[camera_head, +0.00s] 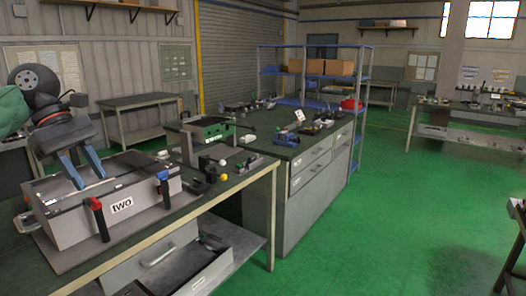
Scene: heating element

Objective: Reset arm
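My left gripper (82,168) comes in from the left and is over the top of a grey metal box labelled "two" (110,206). Its two blue fingers point down and stand apart, with nothing visible between them. I cannot tell whether the fingertips touch the box top. The box has a red-handled clamp (98,218) and a blue-handled clamp (163,188) on its front side. My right gripper is not in view.
The box stands on a dark green workbench (223,187). A drawer cabinet (310,170) adjoins behind. Open green floor (385,215) lies to the right.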

